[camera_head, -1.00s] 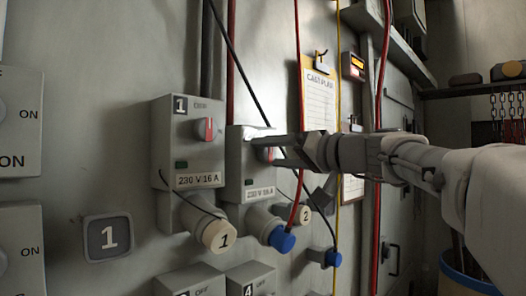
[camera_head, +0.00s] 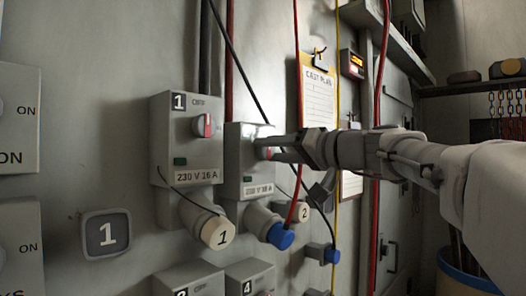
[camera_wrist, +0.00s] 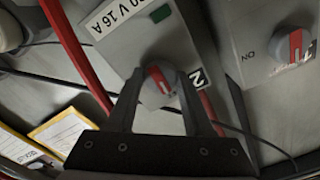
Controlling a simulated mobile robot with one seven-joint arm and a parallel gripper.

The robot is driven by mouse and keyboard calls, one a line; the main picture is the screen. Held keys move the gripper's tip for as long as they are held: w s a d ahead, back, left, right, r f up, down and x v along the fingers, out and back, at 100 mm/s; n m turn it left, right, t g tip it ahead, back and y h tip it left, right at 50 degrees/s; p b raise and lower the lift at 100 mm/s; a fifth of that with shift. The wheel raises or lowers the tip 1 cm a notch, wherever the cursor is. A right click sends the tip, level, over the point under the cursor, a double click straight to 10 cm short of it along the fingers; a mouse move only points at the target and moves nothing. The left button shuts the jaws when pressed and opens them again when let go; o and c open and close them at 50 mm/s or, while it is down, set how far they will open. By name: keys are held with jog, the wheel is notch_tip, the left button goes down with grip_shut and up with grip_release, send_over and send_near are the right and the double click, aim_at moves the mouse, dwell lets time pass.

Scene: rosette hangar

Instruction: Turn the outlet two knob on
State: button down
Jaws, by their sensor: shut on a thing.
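The outlet two box (camera_head: 236,172) is a grey wall box with a "230 V 16 A" label, just right of outlet one in the head view. Its round grey knob with a red bar (camera_wrist: 158,84) sits between my two fingers in the wrist view. My gripper (camera_head: 268,151) is shut on this knob, a finger on each side. The black "2" plate (camera_wrist: 197,77) shows beside the right finger. In the head view my fingers hide most of the knob. In the wrist view its red bar slants from upper left to lower right.
Outlet one (camera_head: 160,130) stands close on the left, its red-marked knob (camera_head: 203,125) near my fingers. Red cable (camera_head: 297,190) and black cables hang around the box. A blue plug (camera_head: 281,236) sits below. A clipboard (camera_head: 318,98) hangs to the right.

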jog(key=m, duration=0.4)
jog(key=shift+m+b, duration=0.3)
jog(key=m, duration=0.4)
jog(key=shift+p, duration=0.3)
jog(key=m+p, duration=0.1)
jog(key=m, duration=0.4)
jog(key=shift+f+m+p, duration=0.1)
jog(key=shift+m+p, duration=0.85)
jog(key=shift+m, duration=0.95)
jog(key=shift+c, duration=1.4)
grip_release()
jog(key=shift+d, duration=0.1)
jog(key=b+v, duration=0.2)
jog(key=v, duration=1.5)
